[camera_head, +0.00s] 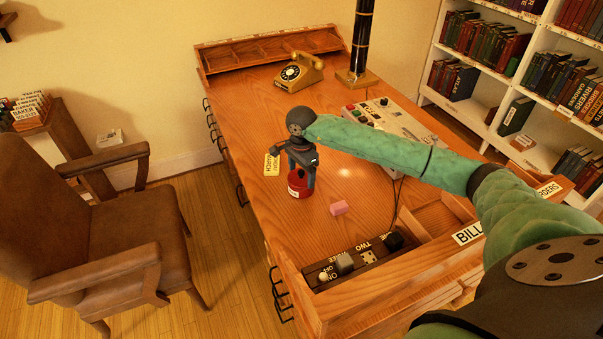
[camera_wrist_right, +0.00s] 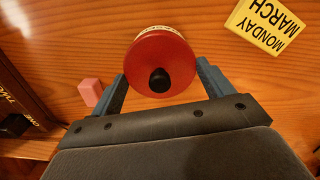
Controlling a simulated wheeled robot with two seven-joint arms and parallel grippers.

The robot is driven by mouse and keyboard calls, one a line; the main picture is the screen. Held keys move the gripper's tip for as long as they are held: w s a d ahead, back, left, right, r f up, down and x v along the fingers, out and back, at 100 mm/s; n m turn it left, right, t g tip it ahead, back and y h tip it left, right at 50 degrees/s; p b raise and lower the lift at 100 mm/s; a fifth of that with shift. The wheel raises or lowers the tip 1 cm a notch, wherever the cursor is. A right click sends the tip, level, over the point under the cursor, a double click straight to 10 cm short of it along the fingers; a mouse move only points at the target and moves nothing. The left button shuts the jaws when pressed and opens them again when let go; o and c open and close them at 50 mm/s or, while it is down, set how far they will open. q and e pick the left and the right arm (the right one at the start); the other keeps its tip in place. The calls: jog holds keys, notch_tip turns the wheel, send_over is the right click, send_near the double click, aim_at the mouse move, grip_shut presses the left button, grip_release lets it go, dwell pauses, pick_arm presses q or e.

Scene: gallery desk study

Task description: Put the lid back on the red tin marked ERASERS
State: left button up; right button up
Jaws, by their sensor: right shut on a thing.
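The red tin (camera_head: 300,192) stands upright on the desk with a pale label on its front, too small to read. My right gripper (camera_head: 300,174) points down at the tin's top. In the right wrist view, a round red lid (camera_wrist_right: 178,58) with a black knob lies between the two fingers of my right gripper (camera_wrist_right: 160,72), which is shut on it. The lid is over the tin. Whether it is seated on the rim or slightly above it, I cannot tell. A pale strip of label shows past the lid's far edge. My left gripper is not in view.
A pink block (camera_head: 338,208) lies right of the tin, and a yellow MONDAY MARCH card (camera_head: 271,166) lies left of it. A sorting tray (camera_head: 350,264), a control box (camera_head: 392,122) and a telephone (camera_head: 299,71) are also on the desk (camera_head: 240,120).

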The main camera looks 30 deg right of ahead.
jog(key=shift+f+b, duration=0.15)
jog(key=shift+b, duration=0.75)
dwell(1.5)
dwell(0.4)
jog(key=o, duration=0.9)
jog(key=shift+r+p, duration=0.6)
jog(key=shift+r, duration=2.9)
grip_shut()
